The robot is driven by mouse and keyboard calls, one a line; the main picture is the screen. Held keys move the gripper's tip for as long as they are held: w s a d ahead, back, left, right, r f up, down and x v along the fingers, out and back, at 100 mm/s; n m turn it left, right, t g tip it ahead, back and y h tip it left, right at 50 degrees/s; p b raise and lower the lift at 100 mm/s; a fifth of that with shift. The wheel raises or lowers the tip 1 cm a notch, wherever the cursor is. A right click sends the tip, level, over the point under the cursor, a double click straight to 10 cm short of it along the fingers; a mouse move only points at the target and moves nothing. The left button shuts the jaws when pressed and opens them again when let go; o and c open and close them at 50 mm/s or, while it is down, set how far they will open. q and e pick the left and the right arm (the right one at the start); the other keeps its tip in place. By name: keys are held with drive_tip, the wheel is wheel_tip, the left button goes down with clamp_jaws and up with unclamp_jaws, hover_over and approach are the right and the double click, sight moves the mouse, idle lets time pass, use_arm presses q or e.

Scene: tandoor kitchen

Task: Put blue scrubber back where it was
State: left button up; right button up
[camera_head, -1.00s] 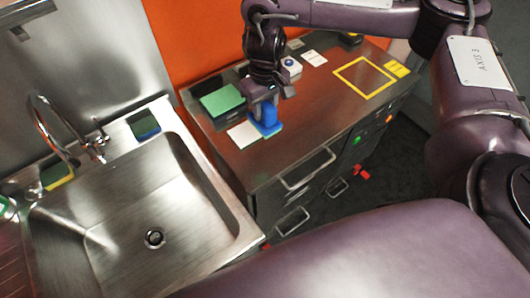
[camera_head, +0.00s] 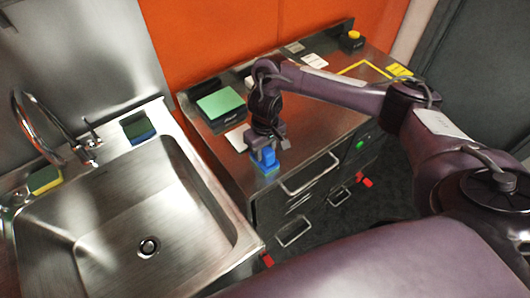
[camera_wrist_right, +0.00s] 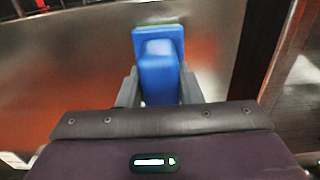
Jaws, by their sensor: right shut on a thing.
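The blue scrubber (camera_head: 267,160) has a blue handle block and a blue base with a thin green edge. My right gripper (camera_head: 266,148) is shut on its handle, near the front edge of the steel counter, between the counter and the sink side. In the right wrist view the scrubber (camera_wrist_right: 159,66) sits between the two fingers of the gripper (camera_wrist_right: 160,88), its base away from the camera. I cannot tell whether its base touches the counter. A white card (camera_head: 236,138) lies on the counter behind the gripper. My left gripper is not in view.
A yellow square outline (camera_head: 362,68) marks the counter's right part.

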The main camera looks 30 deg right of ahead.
drive_tip(key=shift+s, duration=0.1)
drive_tip(key=o, duration=0.5)
drive_tip(key=shift+f, duration=0.1)
drive_tip(key=shift+c, duration=0.2)
drive_tip(key=o, duration=0.4)
drive_tip(key=shift+f, duration=0.1)
wheel_tip(320, 180, up, 11)
drive_tip(key=p, duration=0.3)
drive_tip(key=shift+p, duration=0.4)
drive_tip(key=shift+r, duration=0.6)
